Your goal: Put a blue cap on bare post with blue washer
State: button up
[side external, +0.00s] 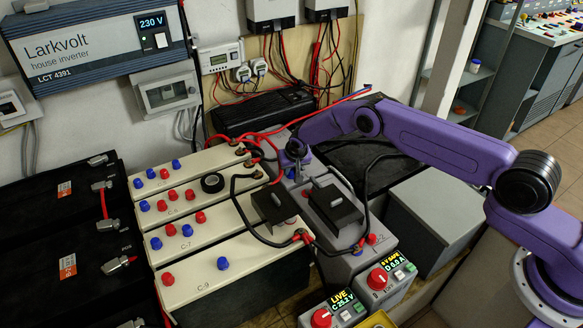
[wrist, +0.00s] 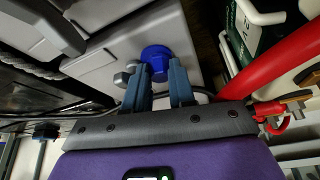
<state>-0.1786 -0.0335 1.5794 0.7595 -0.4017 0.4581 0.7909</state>
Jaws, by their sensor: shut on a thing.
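My gripper (side external: 295,160) is over the grey battery at the middle of the side view, pointing down. In the wrist view my gripper (wrist: 160,75) has its two fingertips closed about a blue cap (wrist: 157,55). A blue spot that seems to be this cap (side external: 291,173) shows under the fingers in the side view. The cap is at the grey battery's top (wrist: 110,62); I cannot tell whether it touches it. Grey metal studs (wrist: 122,78) are just left of the cap. I cannot make out a bare post with a blue washer.
Cream batteries (side external: 205,240) with several red and blue caps stand at the left. Black cables and boxes (side external: 335,205) cross the battery tops. Two small meters (side external: 390,272) stand in front. In the wrist view a thick red cable (wrist: 275,70) runs close at the right.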

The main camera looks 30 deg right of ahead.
jog(key=shift+s+d+f, duration=0.2)
jog(key=shift+d+f, duration=0.05)
jog(key=shift+d, duration=0.2)
jog(key=shift+s+d+f, duration=0.15)
jog(key=shift+d+f, duration=0.1)
jog(key=shift+d, duration=0.2)
jog(key=o, duration=0.9)
jog(key=shift+r, duration=0.25)
jog(key=shift+s+a+r, duration=0.1)
jog(key=shift+a+r, duration=0.05)
jog(key=shift+r, duration=0.7)
jog(key=shift+a+r, duration=0.15)
jog(key=shift+r, duration=0.9)
jog(key=shift+s, duration=0.15)
jog(key=shift+s+a+r, duration=0.25)
jog(key=shift+s+a, duration=0.05)
jog(key=shift+s, duration=0.05)
